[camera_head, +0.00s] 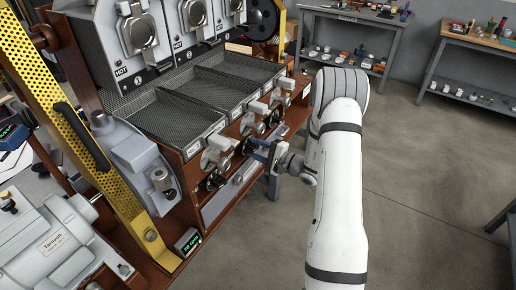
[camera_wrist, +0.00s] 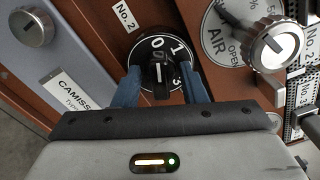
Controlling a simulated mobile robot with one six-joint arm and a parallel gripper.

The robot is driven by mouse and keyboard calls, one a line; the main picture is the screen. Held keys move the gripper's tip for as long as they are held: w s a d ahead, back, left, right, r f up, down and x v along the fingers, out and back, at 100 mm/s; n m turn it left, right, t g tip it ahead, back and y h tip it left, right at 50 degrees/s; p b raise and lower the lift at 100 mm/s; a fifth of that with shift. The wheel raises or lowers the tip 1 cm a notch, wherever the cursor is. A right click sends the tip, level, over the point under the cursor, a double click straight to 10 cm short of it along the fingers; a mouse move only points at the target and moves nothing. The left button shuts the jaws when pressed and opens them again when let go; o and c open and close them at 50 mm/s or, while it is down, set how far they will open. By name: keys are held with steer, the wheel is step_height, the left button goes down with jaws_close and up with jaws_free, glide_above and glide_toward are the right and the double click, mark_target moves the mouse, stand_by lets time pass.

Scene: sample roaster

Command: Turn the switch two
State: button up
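The switch two (camera_wrist: 160,72) is a black round dial with a black bar knob, near a "No. 2" label in the wrist view.
Beside the switch are a silver AIR knob (camera_wrist: 270,45) on the right and another silver knob (camera_wrist: 32,27) on the left. The roaster's mesh trays (camera_head: 200,88) lie above the panel. Side tables (camera_head: 350,14) stand at the back. The floor (camera_head: 420,170) to the right is clear.

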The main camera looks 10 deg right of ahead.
jaws_close()
stand_by(0.3)
steer(key=shift+m, duration=0.3)
steer(key=m+b, duration=0.2)
steer(key=m, duration=0.1)
steer(key=shift+f, duration=0.15)
steer(key=m+b, duration=0.1)
steer(key=m, duration=0.3)
steer(key=shift+m, duration=0.4)
steer(key=m, duration=0.4)
steer(key=shift+r+m, duration=0.2)
steer(key=shift+m, duration=0.1)
steer(key=m+p, duration=0.1)
steer(key=m, duration=0.3)
steer(key=shift+m+p, duration=0.35)
steer(key=shift+m, duration=0.05)
steer(key=shift+f, duration=0.1)
